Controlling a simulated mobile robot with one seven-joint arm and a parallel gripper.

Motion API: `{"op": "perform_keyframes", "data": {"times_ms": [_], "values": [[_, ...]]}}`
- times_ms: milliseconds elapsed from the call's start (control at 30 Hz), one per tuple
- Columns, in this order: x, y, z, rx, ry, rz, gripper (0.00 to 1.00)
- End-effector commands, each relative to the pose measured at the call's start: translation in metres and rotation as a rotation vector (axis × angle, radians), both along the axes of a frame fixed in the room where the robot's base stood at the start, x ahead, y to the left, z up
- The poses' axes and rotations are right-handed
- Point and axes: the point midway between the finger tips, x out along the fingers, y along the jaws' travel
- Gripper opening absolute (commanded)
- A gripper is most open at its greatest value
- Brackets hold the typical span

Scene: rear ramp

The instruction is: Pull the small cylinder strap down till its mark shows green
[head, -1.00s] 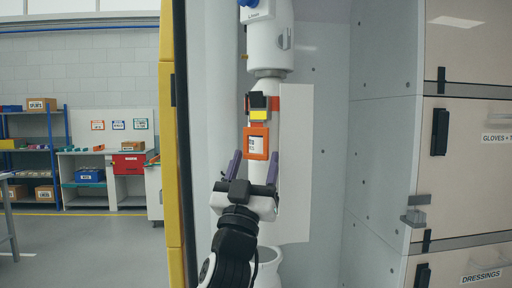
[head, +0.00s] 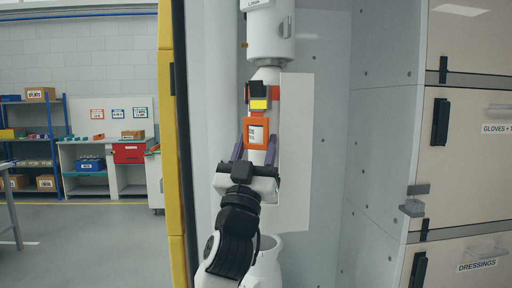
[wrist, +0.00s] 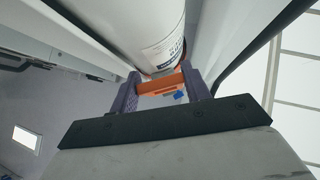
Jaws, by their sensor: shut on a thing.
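The white cylinder (head: 265,76) stands upright in the recess with a red strap (head: 276,94) around it. A black buckle (head: 257,86) sits on the strap, and the mark (head: 259,104) below it shows yellow. An orange square pull tab (head: 249,144) with a white centre hangs under the mark. My gripper (head: 255,150) is at the tab from below, its purple fingers shut on the tab's two sides. In the wrist view the orange tab (wrist: 160,86) lies between the fingertips, in front of a labelled white cylinder (wrist: 135,28).
A pale panel (head: 297,150) stands close to the right of my gripper. A yellow-edged post (head: 170,130) is on the left, drawers (head: 470,140) on the right.

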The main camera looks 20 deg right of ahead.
Motion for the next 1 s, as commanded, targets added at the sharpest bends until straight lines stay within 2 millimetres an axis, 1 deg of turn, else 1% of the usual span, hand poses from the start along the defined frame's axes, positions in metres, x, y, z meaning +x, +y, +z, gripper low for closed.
{"op": "perform_keyframes", "data": {"times_ms": [167, 300, 400, 700, 733, 800, 1000], "values": [[0.0, -0.001, -0.02, -0.001, 0.002, -0.004, 0.06], [0.0, -0.001, -0.042, -0.001, 0.002, -0.004, 0.06], [0.0, 0.0, -0.052, 0.0, 0.002, -0.001, 0.06], [0.0, 0.0, -0.05, 0.001, 0.001, -0.001, 0.06], [0.0, 0.0, -0.05, 0.001, 0.001, -0.001, 0.49], [0.0, 0.0, -0.05, 0.001, 0.001, -0.001, 0.59], [0.0, 0.0, -0.05, -0.001, 0.0, -0.001, 0.59]]}}
